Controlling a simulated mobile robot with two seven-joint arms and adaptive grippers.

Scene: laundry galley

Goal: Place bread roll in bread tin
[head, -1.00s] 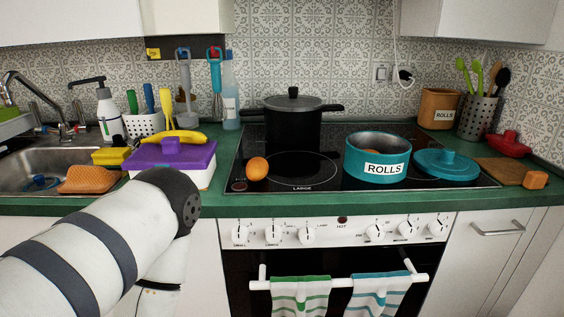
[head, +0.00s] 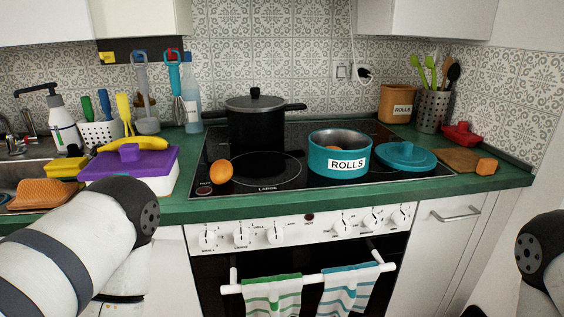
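A round orange-brown bread roll (head: 221,171) lies on the left front part of the black hob. A teal tin (head: 325,158) labelled ROLLS stands open on the hob's right side. Something brownish shows inside it, mostly hidden by the wall. A teal lid (head: 405,157) lies flat to the right of the tin. A brown canister labelled ROLLS (head: 397,103) stands at the back right. My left arm reaches in at the lower left and part of my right arm shows at the right edge. Neither gripper is in view.
A black lidded pot (head: 256,127) stands behind the roll. A purple-lidded box (head: 131,168) with bananas on top is left of the hob. A towel rail (head: 307,281) juts out below.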

